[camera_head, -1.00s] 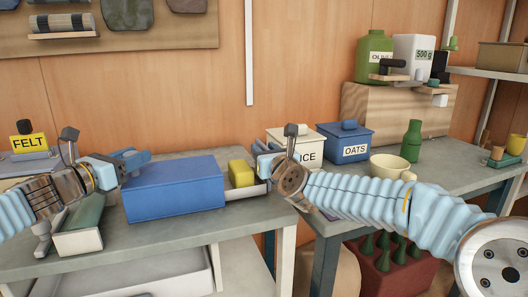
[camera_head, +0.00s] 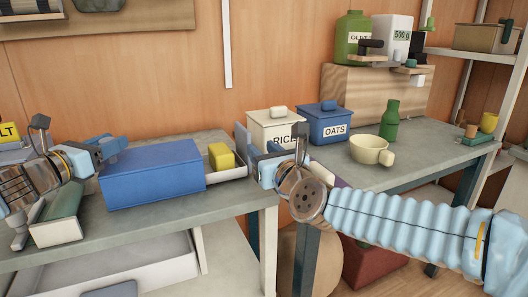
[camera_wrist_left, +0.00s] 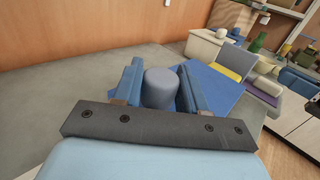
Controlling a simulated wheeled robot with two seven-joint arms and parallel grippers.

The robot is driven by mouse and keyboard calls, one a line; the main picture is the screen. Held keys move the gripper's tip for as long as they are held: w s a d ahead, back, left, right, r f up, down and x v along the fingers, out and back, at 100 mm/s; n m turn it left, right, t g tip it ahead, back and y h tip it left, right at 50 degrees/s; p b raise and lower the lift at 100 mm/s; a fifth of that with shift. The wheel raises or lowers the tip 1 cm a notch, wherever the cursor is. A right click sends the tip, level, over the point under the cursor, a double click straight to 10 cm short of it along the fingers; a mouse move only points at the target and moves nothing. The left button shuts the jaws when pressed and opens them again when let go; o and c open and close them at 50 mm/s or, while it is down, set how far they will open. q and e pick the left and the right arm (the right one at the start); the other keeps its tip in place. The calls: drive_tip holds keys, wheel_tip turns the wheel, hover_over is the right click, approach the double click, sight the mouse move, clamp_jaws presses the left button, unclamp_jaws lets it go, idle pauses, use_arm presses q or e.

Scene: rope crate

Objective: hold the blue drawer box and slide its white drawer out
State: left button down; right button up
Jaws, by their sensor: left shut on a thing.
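The blue drawer box (camera_head: 150,178) lies on the grey workbench. Its white drawer (camera_head: 233,174) stands partly out at the right end, with a yellow block (camera_head: 221,157) in it. My left gripper (camera_head: 112,150) is at the box's left end. In the left wrist view its fingers (camera_wrist_left: 160,88) are shut on a rounded blue-grey knob (camera_wrist_left: 160,86) by the blue box. My right gripper (camera_head: 254,158) is at the drawer's outer end. Its fingers overlap the drawer front, so contact and jaw opening cannot be made out.
A white RICE box (camera_head: 271,126) and a blue OATS box (camera_head: 323,124) stand behind my right gripper. A cream cup (camera_head: 370,149) and a green bottle (camera_head: 389,120) stand further right on the second bench. A gap separates the benches.

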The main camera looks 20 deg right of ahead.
use_arm(q)
drive_tip(key=shift+f, duration=0.1)
drive_tip(key=c, duration=0.5)
unclamp_jaws()
drive_tip(key=shift+c, duration=0.2)
drive_tip(key=v, duration=1.2)
